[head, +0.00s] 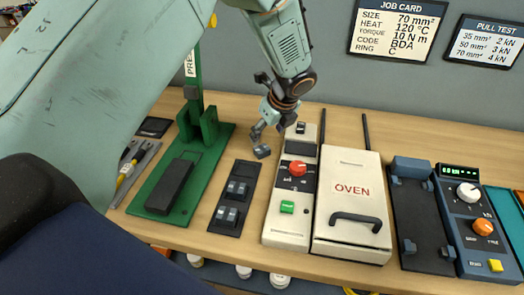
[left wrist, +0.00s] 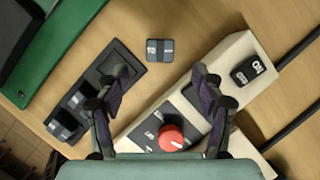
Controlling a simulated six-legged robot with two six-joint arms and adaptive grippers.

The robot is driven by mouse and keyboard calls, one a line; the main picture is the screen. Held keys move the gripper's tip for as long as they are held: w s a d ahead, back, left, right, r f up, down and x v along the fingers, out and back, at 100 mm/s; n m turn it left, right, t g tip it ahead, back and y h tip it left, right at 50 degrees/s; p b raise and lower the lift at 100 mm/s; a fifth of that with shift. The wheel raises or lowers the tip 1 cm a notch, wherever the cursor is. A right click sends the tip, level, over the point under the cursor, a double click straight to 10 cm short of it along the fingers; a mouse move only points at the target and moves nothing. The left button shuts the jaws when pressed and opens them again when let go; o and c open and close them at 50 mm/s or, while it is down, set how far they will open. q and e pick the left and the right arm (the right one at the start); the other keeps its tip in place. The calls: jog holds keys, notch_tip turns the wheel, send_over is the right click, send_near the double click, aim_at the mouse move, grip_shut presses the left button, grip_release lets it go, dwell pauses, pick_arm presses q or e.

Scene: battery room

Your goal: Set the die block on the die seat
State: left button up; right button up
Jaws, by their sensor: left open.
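A small dark die block (head: 262,152) with a pale band lies on the wooden table beyond the far end of a black tray (head: 246,167). In the left wrist view the die block (left wrist: 160,50) lies flat and apart from the tray. The tray (left wrist: 122,62) holds other similar blocks, and its far end looks bare. I cannot tell whether that bare place is the die seat. My left gripper (head: 264,118) is open above the table near the die block. In the left wrist view its fingers (left wrist: 160,78) are spread, with nothing between them. My right gripper is not in view.
A green press (head: 212,145) with a black block on its base stands left of the tray. A white unit (head: 283,225) with a red knob (head: 297,168) stands close on the right. The oven (head: 350,190) and a black-and-blue tester (head: 470,215) are farther right.

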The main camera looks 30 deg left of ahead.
aim_at(262, 148)
pick_arm(q)
jog(key=shift+m, duration=0.3)
jog(key=x, duration=0.7)
jog(key=shift+f+b, duration=0.35)
jog(key=shift+f, duration=0.05)
jog(key=shift+c, duration=0.3)
grip_shut()
